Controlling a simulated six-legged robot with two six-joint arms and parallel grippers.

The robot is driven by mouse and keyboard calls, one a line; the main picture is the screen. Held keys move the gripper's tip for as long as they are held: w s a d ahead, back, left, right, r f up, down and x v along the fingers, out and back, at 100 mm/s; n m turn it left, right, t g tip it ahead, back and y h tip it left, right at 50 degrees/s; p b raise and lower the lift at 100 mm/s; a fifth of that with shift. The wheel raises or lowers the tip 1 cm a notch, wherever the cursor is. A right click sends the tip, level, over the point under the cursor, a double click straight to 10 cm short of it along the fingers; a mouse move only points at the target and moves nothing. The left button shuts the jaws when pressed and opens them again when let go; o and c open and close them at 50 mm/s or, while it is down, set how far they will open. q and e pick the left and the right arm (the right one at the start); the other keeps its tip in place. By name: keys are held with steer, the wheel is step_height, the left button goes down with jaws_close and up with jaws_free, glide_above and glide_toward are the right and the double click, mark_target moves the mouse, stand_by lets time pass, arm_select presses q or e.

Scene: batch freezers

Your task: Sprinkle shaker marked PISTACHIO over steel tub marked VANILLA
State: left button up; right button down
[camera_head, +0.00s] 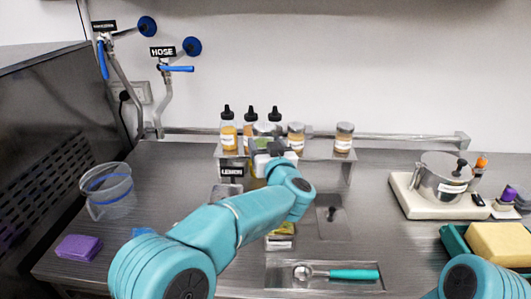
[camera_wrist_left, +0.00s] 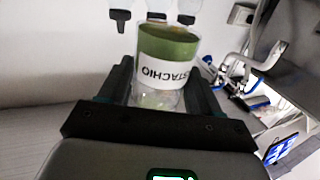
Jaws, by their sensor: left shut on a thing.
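The PISTACHIO shaker (camera_wrist_left: 166,65) is clear, with green contents and a white label partly reading STACHIO, upside down in the left wrist view. My left gripper (camera_head: 268,158) is shut on it, one finger on each side. In the head view the gripper is at the rack near the back wall, and the shaker is mostly hidden by my arm and hand. I cannot make out a tub marked VANILLA. A small clear-looking container (camera_head: 227,191) by the LEMON label is partly behind my arm. My right gripper is not in view.
A rack (camera_head: 340,156) holds dark-capped bottles (camera_head: 228,131) and jars (camera_head: 344,138). A steel pot (camera_head: 441,178) stands on a white base at right. A clear pitcher (camera_head: 108,190) and purple sponge (camera_head: 78,248) are at left. A teal-handled scoop (camera_head: 345,274) lies in front.

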arm_select(q)
steer(key=shift+r+n, duration=0.15)
steer(key=shift+n, duration=0.15)
steer(key=shift+s, duration=0.15)
steer(key=s+b, duration=0.5)
steer(key=s, duration=0.9)
steer(key=shift+s+d, duration=0.35)
steer(key=shift+d, duration=0.1)
steer(key=shift+r, duration=0.1)
